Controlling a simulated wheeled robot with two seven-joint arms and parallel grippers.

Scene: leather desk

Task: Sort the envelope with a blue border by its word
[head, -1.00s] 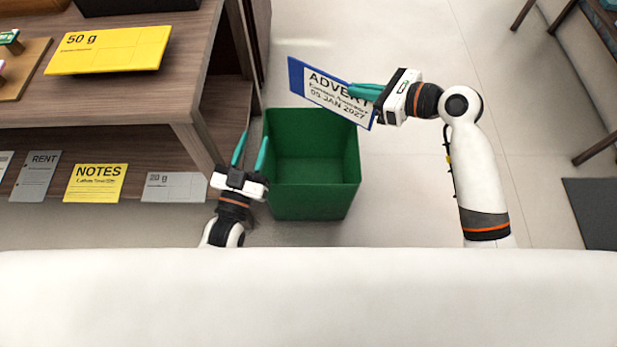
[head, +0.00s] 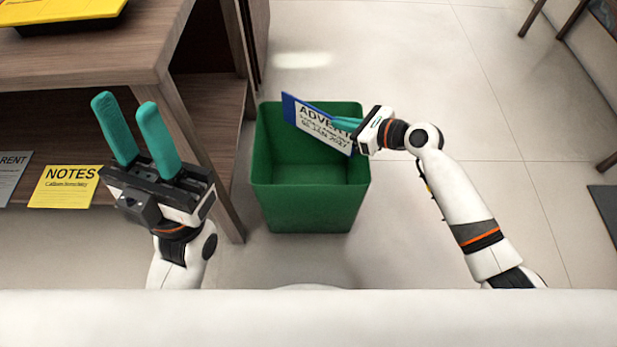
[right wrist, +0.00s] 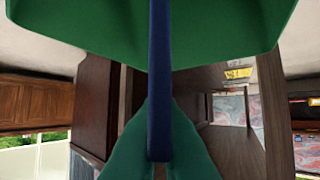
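The envelope with a blue border (head: 318,128) reads "ADVERT" with smaller lines and a 2027 date below. My right gripper (head: 345,124) is shut on its right part and holds it tilted over the green bin (head: 310,209), which stands on the floor. In the right wrist view the envelope (right wrist: 160,75) is seen edge-on between the fingers (right wrist: 158,150), with the bin's green wall (right wrist: 220,30) at the top. My left gripper (head: 130,130) is open and empty, in front of the desk, left of the bin. Whether the envelope touches the bin's rim is unclear.
The wooden desk (head: 110,58) stands at the left, with a yellow item (head: 65,10) on top. A yellow NOTES card (head: 66,186) and a grey RENT card (head: 12,174) show along the lower shelf. The floor (head: 420,60) right of the bin is clear.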

